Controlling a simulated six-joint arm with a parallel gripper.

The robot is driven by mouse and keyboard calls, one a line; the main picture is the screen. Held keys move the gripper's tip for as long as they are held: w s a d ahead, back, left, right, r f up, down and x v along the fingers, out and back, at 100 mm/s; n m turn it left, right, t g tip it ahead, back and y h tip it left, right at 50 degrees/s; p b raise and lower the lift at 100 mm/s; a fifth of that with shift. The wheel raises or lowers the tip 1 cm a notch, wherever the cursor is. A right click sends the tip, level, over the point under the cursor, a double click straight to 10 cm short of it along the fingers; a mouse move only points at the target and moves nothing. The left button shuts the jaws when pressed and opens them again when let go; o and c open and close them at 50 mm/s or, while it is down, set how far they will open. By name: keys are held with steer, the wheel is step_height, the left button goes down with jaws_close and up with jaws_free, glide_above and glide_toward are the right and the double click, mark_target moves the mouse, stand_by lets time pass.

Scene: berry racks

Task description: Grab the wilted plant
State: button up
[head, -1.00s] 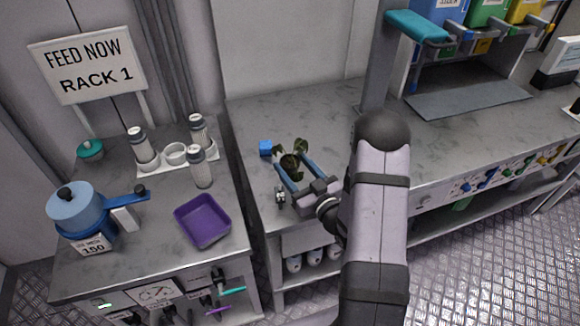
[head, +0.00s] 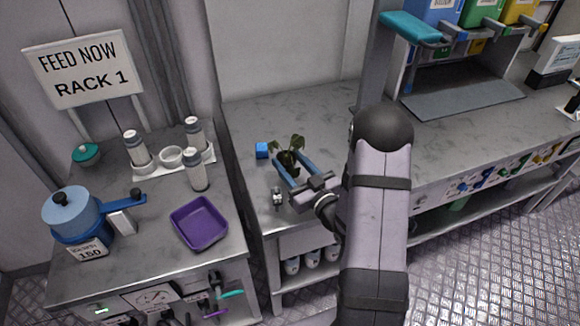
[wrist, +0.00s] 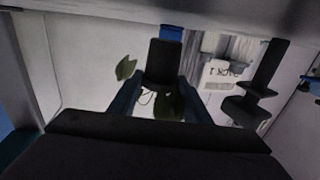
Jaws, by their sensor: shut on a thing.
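The wilted plant (head: 297,143), with drooping dark green leaves and a dark pot (head: 286,165), is at the left end of the middle counter. My gripper (head: 293,163) has its two blue fingers on either side of the pot and is shut on it. In the wrist view the dark pot (wrist: 164,62) shows between the fingers, with a leaf (wrist: 126,67) to its left and another (wrist: 168,104) below it. Whether the pot touches the counter I cannot tell.
A small blue cube (head: 262,150) lies just left of the plant, and a small grey item (head: 277,197) lies left of my gripper. A purple tray (head: 199,223), shakers (head: 196,170) and a blue pot (head: 72,214) stand on the left counter. The counter behind the plant is clear.

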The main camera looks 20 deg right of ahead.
mark_target(289, 162)
steer(key=shift+r, duration=3.9)
steer(key=shift+a, duration=0.1)
